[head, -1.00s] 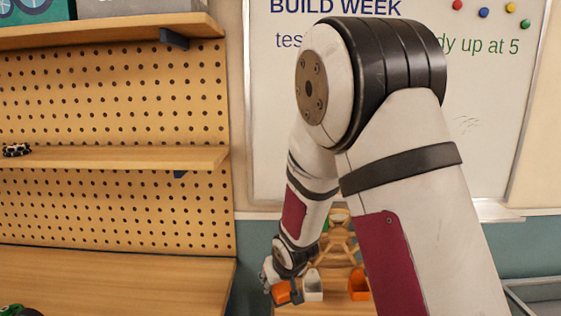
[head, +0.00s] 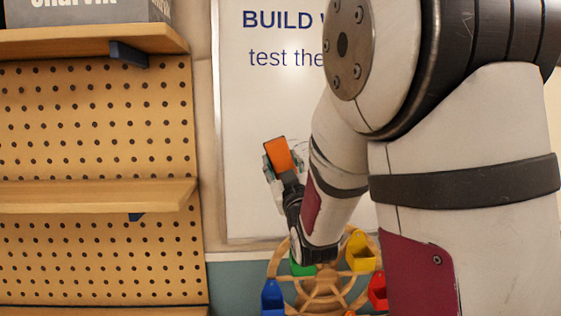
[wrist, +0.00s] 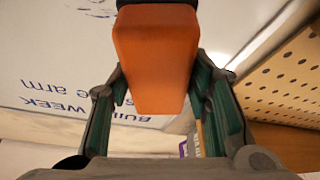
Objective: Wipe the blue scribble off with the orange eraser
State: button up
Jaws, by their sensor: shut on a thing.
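The orange eraser (head: 278,154) is held upright in my gripper (head: 280,168), raised in front of the lower left part of the whiteboard (head: 240,195). In the wrist view the eraser (wrist: 155,62) sits between the two green-lined fingers, its dark end at the top edge. I cannot tell whether it touches the board. Thin faint marks show on the board just right of the eraser; their colour is unclear.
Blue lettering (head: 283,57) is at the board's top. A wooden wheel with coloured buckets (head: 361,252) stands below my gripper. A pegboard with shelves (head: 95,197) is on the left.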

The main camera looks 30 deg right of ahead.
jog(key=shift+d+r, duration=0.15)
jog(key=shift+r, duration=0.05)
jog(key=shift+w+d+b, duration=0.3)
jog(key=shift+w+d, duration=0.05)
jog(key=shift+w, duration=0.55)
jog(key=shift+w+d+b, duration=0.35)
jog(key=shift+w+d, duration=0.05)
jog(key=shift+w, duration=0.5)
jog(key=shift+w+d+b, duration=0.3)
jog(key=shift+w+d, duration=0.05)
jog(key=shift+w, duration=0.55)
jog(key=shift+w+d+b, duration=0.2)
jog(key=shift+w+b, duration=0.1)
jog(key=shift+w, duration=0.15)
jog(key=shift+w+d+b, duration=0.2)
jog(key=shift+w+b, duration=0.1)
jog(key=shift+w, duration=0.15)
jog(key=shift+s+d+b, duration=0.25)
jog(key=shift+s+d, duration=0.15)
jog(key=shift+d, duration=0.45)
jog(key=shift+s+d+b, duration=0.25)
jog(key=shift+s+d, duration=0.15)
jog(key=shift+d, duration=0.45)
jog(key=shift+c, duration=0.2)
jog(key=s+d+b, duration=0.2)
jog(key=s+d, duration=0.1)
jog(key=d, duration=0.4)
jog(key=shift+w+b, duration=0.1)
jog(key=shift+b, duration=0.3)
jog(key=shift+w, duration=0.1)
